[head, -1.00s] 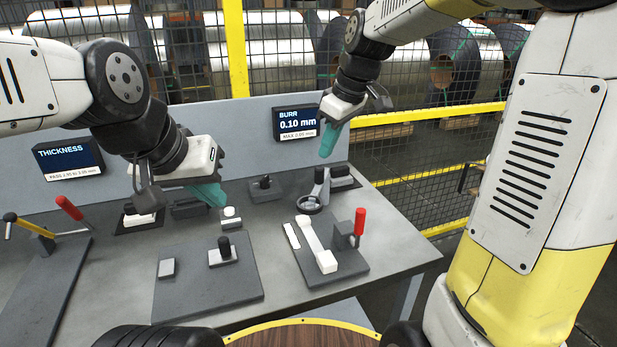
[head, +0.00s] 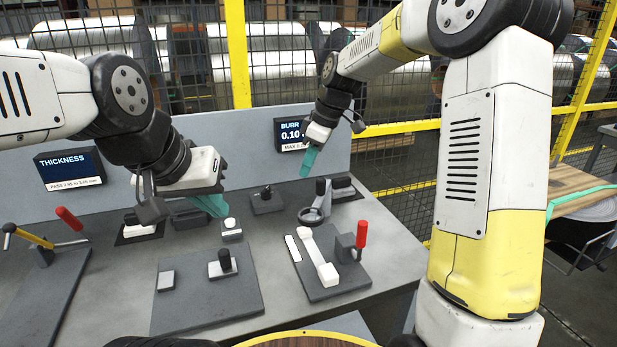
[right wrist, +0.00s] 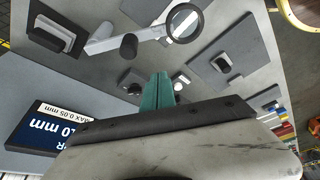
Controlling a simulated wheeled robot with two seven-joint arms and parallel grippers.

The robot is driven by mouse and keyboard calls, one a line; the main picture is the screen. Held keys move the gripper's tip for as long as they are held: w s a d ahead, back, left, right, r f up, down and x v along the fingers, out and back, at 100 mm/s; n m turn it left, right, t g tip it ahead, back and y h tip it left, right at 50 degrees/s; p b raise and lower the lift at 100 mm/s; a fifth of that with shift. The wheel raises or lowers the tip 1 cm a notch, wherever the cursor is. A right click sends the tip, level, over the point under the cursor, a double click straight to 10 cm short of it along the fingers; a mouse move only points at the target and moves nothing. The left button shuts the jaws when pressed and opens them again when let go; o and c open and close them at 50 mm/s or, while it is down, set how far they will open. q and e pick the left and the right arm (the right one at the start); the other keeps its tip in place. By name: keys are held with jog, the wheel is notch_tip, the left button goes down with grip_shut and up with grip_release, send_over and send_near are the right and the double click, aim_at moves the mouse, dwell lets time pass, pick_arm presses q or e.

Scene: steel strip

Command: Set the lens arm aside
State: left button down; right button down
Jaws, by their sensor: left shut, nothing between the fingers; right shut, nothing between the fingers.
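The lens arm (head: 316,208) is a grey arm with a ring lens and a dark upright knob, on the bench below the burr display. In the right wrist view the lens arm (right wrist: 140,37) shows its ring at the top right end and a dark knob along it. My right gripper (head: 307,165) is shut and empty, above and behind the lens arm in the head view. Its teal fingers (right wrist: 162,80) point toward the bench, apart from the lens arm. My left gripper (head: 216,208) is shut and empty over the bench, left of the lens arm.
A dark plate (head: 325,280) with a white bar and a red-handled clamp (head: 361,240) lies in front. Another plate (head: 225,300) with a black knob lies left of it. The burr display (head: 289,133) stands behind.

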aim_at(319, 192)
notch_tip(319, 192, down, 8)
jog(key=d, duration=0.1)
jog(key=shift+s+f, duration=0.15)
jog(key=shift+f, duration=0.1)
dwell(0.6)
